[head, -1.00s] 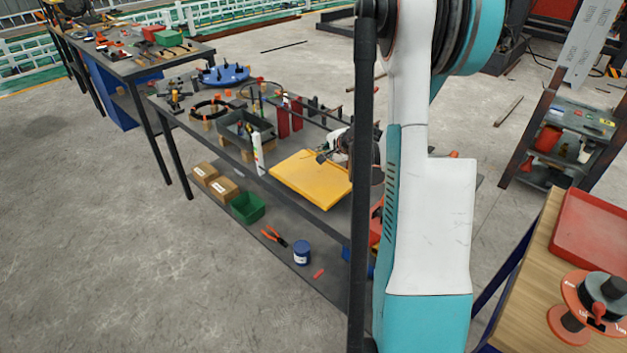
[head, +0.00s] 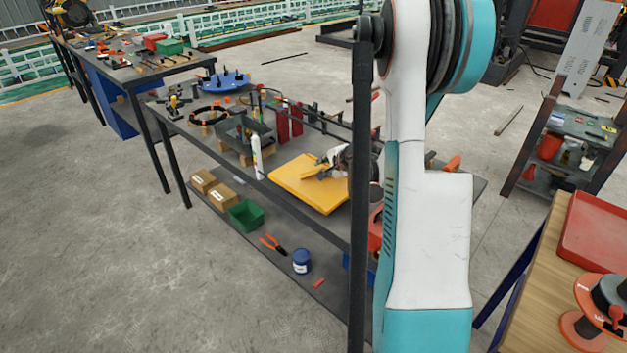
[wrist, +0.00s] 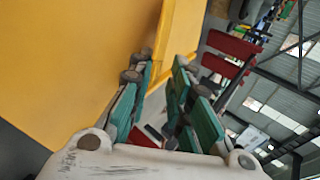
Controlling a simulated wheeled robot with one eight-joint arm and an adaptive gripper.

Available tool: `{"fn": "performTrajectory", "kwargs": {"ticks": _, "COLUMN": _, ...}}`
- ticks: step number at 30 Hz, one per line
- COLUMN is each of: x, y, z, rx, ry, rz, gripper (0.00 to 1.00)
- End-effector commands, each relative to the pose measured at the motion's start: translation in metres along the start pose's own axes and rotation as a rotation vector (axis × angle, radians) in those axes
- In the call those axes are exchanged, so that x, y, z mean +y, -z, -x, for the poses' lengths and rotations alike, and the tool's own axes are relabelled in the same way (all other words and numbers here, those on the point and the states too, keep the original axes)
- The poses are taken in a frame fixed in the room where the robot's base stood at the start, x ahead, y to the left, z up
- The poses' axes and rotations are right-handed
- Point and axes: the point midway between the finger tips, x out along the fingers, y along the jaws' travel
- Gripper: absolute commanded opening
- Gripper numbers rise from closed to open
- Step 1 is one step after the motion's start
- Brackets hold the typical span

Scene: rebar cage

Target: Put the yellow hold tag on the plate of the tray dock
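The yellow hold tag (head: 314,173) appears as a thin yellow piece sticking out to the left from my gripper (head: 326,166), just above a large yellow slab (head: 302,193) on the dark workbench. In the wrist view the tag (wrist: 181,35) runs out between the green-padded fingers of my gripper (wrist: 158,75), which look closed on its near end. The slab (wrist: 70,60) fills the left of that view; whether the tag touches it is unclear. I cannot pick out the tray dock's plate for certain.
A white tube (head: 257,157), a dark grey bin (head: 236,134) and red blocks (head: 283,125) stand beyond the slab. A red tray (head: 600,235) lies on a wooden bench at right. My arm hides part of the workbench's right end.

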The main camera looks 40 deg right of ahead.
Motion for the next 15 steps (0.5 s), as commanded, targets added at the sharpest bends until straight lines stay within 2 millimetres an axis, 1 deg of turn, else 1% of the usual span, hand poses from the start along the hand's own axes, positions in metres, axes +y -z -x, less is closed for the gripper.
{"fn": "performTrajectory", "kwargs": {"ticks": 5, "x": 0.0, "y": 0.0, "z": 0.002, "rx": 0.0, "ry": 0.0, "rz": 0.0, "gripper": 0.18}}
{"fn": "performTrajectory", "kwargs": {"ticks": 8, "x": -0.001, "y": 0.0, "z": 0.011, "rx": 0.0, "ry": 0.0, "rz": -0.001, "gripper": 0.18}}
{"fn": "performTrajectory", "kwargs": {"ticks": 15, "x": -0.001, "y": 0.001, "z": 0.037, "rx": 0.002, "ry": 0.0, "rz": -0.001, "gripper": 0.18}}
